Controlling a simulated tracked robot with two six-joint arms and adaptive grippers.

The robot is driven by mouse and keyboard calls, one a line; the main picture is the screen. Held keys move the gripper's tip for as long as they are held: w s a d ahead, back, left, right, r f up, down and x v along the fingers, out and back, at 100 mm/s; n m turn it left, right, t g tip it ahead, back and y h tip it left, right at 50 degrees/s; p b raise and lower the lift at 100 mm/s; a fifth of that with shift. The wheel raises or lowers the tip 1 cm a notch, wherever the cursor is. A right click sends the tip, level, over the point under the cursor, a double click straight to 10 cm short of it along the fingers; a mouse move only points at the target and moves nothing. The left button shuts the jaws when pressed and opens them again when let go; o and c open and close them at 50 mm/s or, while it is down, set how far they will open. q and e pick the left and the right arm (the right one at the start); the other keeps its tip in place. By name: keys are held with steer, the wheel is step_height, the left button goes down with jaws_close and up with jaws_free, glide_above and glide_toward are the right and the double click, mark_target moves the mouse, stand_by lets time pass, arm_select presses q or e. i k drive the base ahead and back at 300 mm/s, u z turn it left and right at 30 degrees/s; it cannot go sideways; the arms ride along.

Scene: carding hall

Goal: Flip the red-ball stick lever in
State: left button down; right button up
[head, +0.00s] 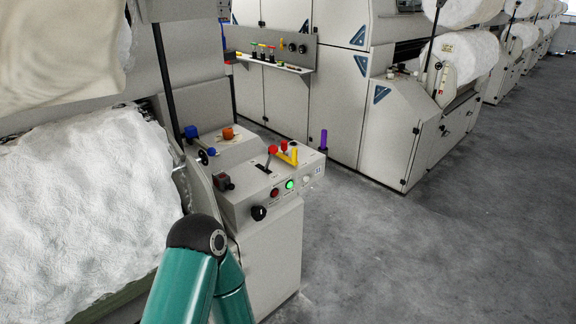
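The red-ball stick lever (272,150) stands on top of the grey control box (240,203) near the middle of the head view. Its ball is at the top and its thin stick slants down to a dark slot in the box top. Neither of my grippers shows in this view. Only a teal arm link of mine with a dark joint rises from the bottom edge, in front of the machine and below the control box. Nothing of mine touches the lever.
A yellow handle (293,154) stands close right of the lever, with a purple handle (323,141) farther right. A green lit button (290,184) and black knob (258,213) are on the front. White fibre (85,205) fills the left. Grey floor (400,250) is clear at right.

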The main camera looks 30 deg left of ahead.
mark_target(272, 149)
steer(key=u, duration=0.15)
steer(key=i, duration=0.9)
steer(key=z, duration=0.05)
